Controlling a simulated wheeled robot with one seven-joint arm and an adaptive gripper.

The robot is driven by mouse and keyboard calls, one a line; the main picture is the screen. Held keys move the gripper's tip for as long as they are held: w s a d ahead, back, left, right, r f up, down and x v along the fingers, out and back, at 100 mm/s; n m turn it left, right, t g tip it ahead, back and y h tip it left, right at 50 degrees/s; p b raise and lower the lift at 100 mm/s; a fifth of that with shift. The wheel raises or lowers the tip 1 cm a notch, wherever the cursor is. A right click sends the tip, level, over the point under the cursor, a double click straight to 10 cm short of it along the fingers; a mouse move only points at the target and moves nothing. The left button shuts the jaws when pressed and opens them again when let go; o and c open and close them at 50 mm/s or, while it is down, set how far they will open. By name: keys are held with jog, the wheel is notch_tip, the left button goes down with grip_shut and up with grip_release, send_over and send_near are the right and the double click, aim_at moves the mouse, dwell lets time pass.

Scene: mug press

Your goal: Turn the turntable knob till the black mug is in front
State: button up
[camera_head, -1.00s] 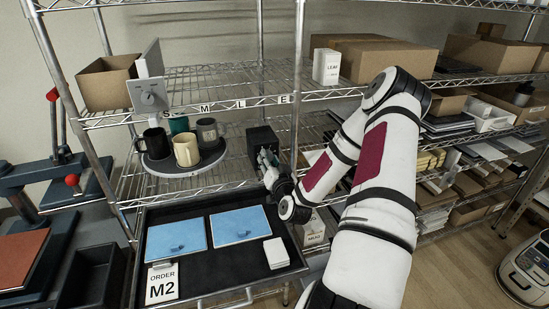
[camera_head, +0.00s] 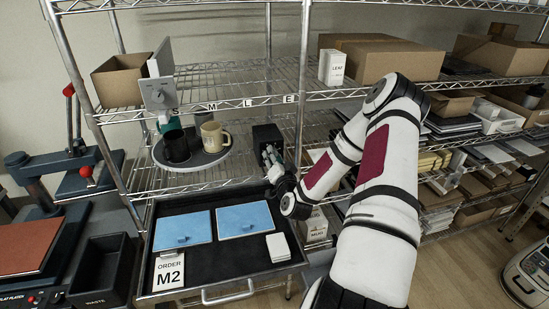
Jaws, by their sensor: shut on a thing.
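The round grey turntable (camera_head: 207,160) stands on the wire shelf at the left. The black mug (camera_head: 175,147) is at its front, left of the middle. The cream mug (camera_head: 214,138) is at the right. A teal mug (camera_head: 168,125) is partly hidden behind the black one; the grey mug cannot be made out. A black box (camera_head: 266,133) stands right of the turntable. My gripper (camera_head: 269,155) is at its front, shut on the turntable knob, which the fingers mostly hide.
A black tray (camera_head: 240,260) in front holds two blue pieces, white blocks and an order card reading M2 (camera_head: 169,274). A grey dial unit (camera_head: 159,92) and a cardboard box (camera_head: 118,82) are on the shelf above. A press (camera_head: 55,165) stands at the left. A shelf post (camera_head: 303,90) rises beside my gripper.

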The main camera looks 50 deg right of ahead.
jog(key=o, duration=1.1)
jog(key=shift+o, duration=0.2)
jog(key=v, duration=1.2)
jog(key=shift+w+a, duration=0.1)
jog(key=w+a+r+n+g+y+b, duration=0.1)
jog(key=w+a+r+n+g+y, duration=0.1)
jog(key=w+a+n+y, duration=0.55)
jog(key=w+a+r+n+g+b, duration=0.1)
jog(key=w+a+r+n+g, duration=0.1)
jog(key=a+r+n+g, duration=0.35)
jog(key=s+a+r+g+y+b, duration=0.1)
jog(key=s+a+r, duration=0.6)
jog(key=s+a, duration=0.2)
jog(key=s+a+r+n+g+b, duration=0.1)
jog(key=s+a+r, duration=0.6)
jog(key=s+a, duration=0.2)
jog(key=s, duration=0.2)
jog(key=shift+s+a+r+y, duration=0.15)
jog(key=shift+s+a+y, duration=0.05)
jog(key=shift+s+y, duration=0.15)
